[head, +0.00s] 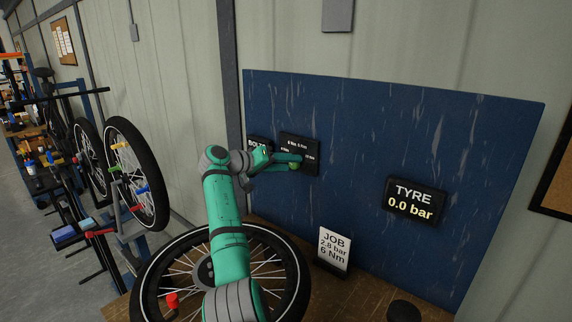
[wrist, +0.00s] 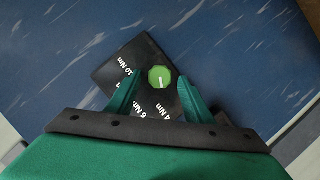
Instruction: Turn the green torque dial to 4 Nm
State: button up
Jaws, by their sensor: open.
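The green torque dial (wrist: 161,78) sits on a black plate (wrist: 148,52) marked with Nm values. Its short white mark points down in the wrist view, toward the lower labels; which value it meets is unclear. The "10 Nm" label (wrist: 127,75) is at left and the "4 Nm" label (wrist: 164,111) below; another label is partly covered. My gripper (wrist: 158,84) is open, one finger on each side of the dial, with no clear contact. In the head view my gripper (head: 289,160) is at the plate (head: 313,147), partly covering the dial (head: 295,166).
The plate is on a blue board (head: 370,130). A TYRE display (head: 414,201) reads 0.0 bar. A JOB card (head: 333,250) reads 2.8 bar, 6 Nm. A "BOLT" sign (head: 257,142) is beside the plate. A spoked wheel (head: 148,290) lies beneath my arm.

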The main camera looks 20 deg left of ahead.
jog(key=v, duration=1)
jog(key=shift+s+a, duration=0.2)
